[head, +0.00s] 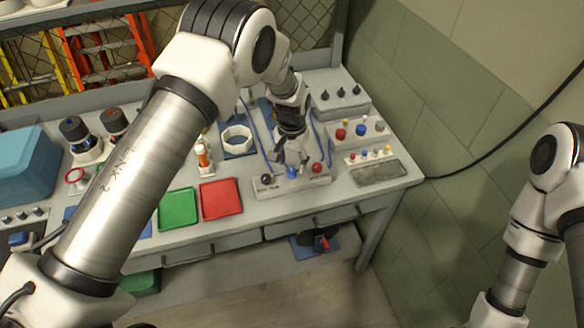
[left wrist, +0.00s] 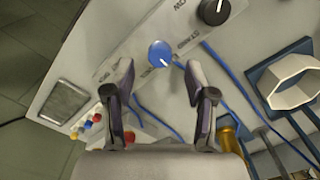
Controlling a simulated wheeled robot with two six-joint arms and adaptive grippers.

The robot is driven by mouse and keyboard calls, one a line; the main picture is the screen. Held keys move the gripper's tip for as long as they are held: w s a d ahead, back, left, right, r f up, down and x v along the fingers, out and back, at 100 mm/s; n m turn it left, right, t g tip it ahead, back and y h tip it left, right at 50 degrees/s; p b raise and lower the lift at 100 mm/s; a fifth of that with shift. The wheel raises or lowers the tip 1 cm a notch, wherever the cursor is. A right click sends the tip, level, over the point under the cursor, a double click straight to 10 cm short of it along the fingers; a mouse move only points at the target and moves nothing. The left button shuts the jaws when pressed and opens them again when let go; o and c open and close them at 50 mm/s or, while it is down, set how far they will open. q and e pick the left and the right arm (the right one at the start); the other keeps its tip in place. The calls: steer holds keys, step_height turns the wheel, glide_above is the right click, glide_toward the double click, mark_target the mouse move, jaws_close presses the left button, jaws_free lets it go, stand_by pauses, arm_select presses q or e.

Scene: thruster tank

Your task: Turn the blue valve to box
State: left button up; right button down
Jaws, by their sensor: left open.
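The blue valve is a small round blue knob (head: 292,173) on a light panel (head: 262,191) near the front edge of the bench. It shows in the left wrist view (left wrist: 160,53), with small dark lettering beside it that I cannot read reliably. My left gripper (head: 289,158) points down just above and behind the knob. In the left wrist view its two fingers (left wrist: 159,80) are spread, and the knob appears beyond and between their tips, with no clear contact. Nothing is between the fingers. My right arm shows at the right edge of the head view, but its gripper is out of the picture.
On the same panel, a black knob (head: 267,180) and a red knob (head: 317,167) flank the blue one. A red tray (head: 221,198) and a green tray (head: 178,208) lie left. A white hexagonal ring (head: 237,138) stands behind. Blue cables run near the gripper.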

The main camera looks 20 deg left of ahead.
mark_target(292, 171)
arm_select(q)
step_height(292, 171, up, 8)
steer(key=shift+r, duration=0.25)
